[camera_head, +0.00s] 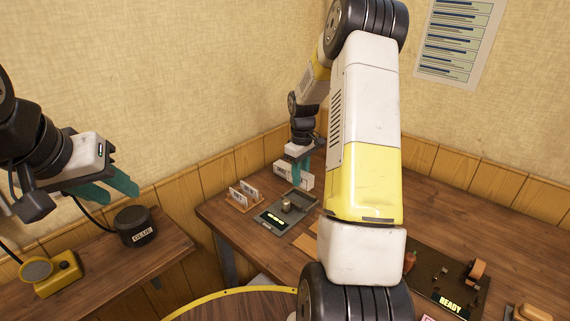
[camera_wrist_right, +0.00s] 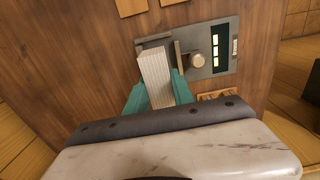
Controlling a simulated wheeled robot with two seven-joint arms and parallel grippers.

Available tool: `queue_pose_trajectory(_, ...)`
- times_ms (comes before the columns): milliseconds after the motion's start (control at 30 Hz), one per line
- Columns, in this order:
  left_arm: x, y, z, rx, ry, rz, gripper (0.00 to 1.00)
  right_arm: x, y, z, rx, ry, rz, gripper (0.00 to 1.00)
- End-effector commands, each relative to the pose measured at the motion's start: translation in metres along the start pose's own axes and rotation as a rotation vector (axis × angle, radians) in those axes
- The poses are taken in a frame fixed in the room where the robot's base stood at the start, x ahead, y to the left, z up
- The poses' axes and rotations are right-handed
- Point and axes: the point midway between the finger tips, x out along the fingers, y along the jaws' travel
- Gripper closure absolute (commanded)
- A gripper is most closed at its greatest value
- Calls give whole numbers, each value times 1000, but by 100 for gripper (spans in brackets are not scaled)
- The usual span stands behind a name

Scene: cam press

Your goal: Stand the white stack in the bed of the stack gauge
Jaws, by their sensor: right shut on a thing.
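The white stack (camera_head: 294,177) is a pale ridged block. My right gripper (camera_head: 303,172) is shut on it at the far end of the table, and in the right wrist view the stack (camera_wrist_right: 156,80) sits between the teal fingers (camera_wrist_right: 161,92). The stack gauge (camera_head: 272,217) is a grey plate with a lit display and a round knob. In the wrist view the stack's far end overlaps the edge of the gauge (camera_wrist_right: 222,65) near its upright plates; I cannot tell whether they touch. My left gripper (camera_head: 124,193) is open and empty, over the side bench.
A wooden rack with white cards (camera_head: 243,197) stands left of the gauge. A black glue pot (camera_head: 135,226) and a yellow device (camera_head: 62,274) are on the left bench. A dark panel reading READY (camera_head: 447,285) lies at right. My right arm hides the table's middle.

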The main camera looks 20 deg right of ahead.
Motion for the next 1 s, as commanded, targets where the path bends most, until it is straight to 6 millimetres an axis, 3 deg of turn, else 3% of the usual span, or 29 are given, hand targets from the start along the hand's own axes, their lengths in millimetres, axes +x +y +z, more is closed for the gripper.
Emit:
queue_pose_trajectory(367,0,0,0,0,0,0,64,5,0,0,0,-1,-1,100)
queue_pose_trajectory(1000,0,0,0,0,0,0,64,55,0,0,0,-2,-1,100)
